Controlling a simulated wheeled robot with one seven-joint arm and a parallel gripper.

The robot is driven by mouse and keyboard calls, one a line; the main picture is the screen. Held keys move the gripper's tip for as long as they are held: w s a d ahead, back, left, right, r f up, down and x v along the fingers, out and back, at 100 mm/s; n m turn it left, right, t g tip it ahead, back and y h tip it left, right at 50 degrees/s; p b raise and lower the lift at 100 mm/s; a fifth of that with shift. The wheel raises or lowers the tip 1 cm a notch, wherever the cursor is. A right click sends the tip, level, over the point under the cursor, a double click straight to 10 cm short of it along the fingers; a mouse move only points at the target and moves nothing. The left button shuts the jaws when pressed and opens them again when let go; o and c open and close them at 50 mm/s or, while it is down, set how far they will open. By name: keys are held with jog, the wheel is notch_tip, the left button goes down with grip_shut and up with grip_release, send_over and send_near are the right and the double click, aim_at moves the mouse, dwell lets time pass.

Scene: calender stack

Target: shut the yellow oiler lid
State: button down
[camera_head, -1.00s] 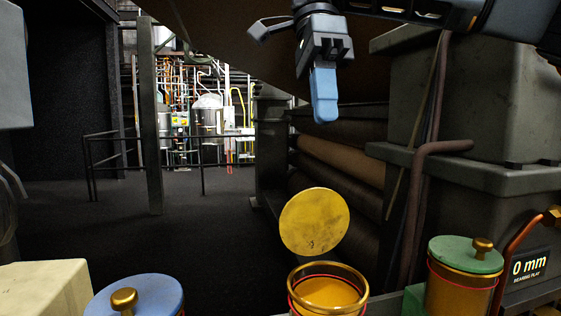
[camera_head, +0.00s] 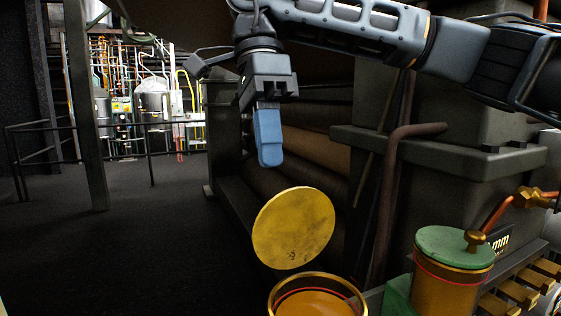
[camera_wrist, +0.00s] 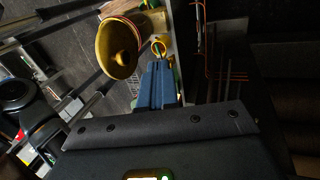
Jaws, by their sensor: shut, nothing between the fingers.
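The yellow oiler lid (camera_head: 293,228) stands raised, tilted steeply, behind and above the open oiler cup (camera_head: 320,302). The cup has a brass rim and a red ring, and the frame's bottom edge cuts it off. My gripper (camera_head: 269,160) has blue fingers pressed together, pointing down, above and slightly left of the lid in the head view, with no visible contact. In the wrist view the lid (camera_wrist: 117,50) shows its knob side, beside and beyond my gripper (camera_wrist: 158,68).
A green-lidded oiler (camera_head: 455,250) stands to the right. A bent copper pipe (camera_head: 508,213) and a dark housing (camera_head: 465,180) are near it. Dark rolls (camera_head: 315,150) lie behind the lid. Open floor (camera_head: 120,240) is on the left.

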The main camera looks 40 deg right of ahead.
aim_at(290, 223)
jog(key=shift+s+a+f+p, duration=0.2)
jog(key=shift+s+f, duration=0.1)
jog(key=shift+s, duration=0.45)
jog(key=shift+s+a+f+p, duration=0.15)
jog(key=shift+s+f+p, duration=0.1)
jog(key=shift+s, duration=0.45)
jog(key=shift+s+a+f+p, duration=0.2)
jog(key=shift+s+f, duration=0.1)
jog(key=shift+s, duration=0.45)
jog(key=shift+s+r+t+b, duration=0.1)
jog(key=shift+s+t+b, duration=0.3)
jog(key=shift+t+b, duration=0.4)
jog(key=shift+a, duration=0.1)
